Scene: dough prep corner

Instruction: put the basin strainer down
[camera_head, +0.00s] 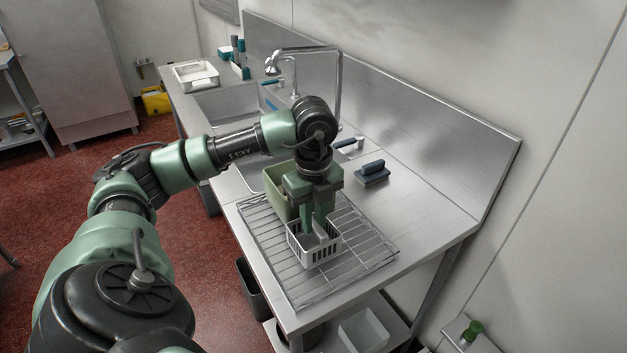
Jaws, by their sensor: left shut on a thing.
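The basin strainer appears to be the small white slotted basket (325,252) over the wire drying rack (362,262) on the steel counter. My left gripper (316,228) points down into the basket from above and is shut on it. The fingers hide part of the basket's rim and inside. The basket looks upright. I cannot tell whether its base touches the rack or hangs just above it. My right gripper is not in view.
A light green bin (275,190) stands close behind the basket, partly hidden by my gripper. Sink, tap (338,85) and a white tray (195,75) are farther back. The rack's right side is bare.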

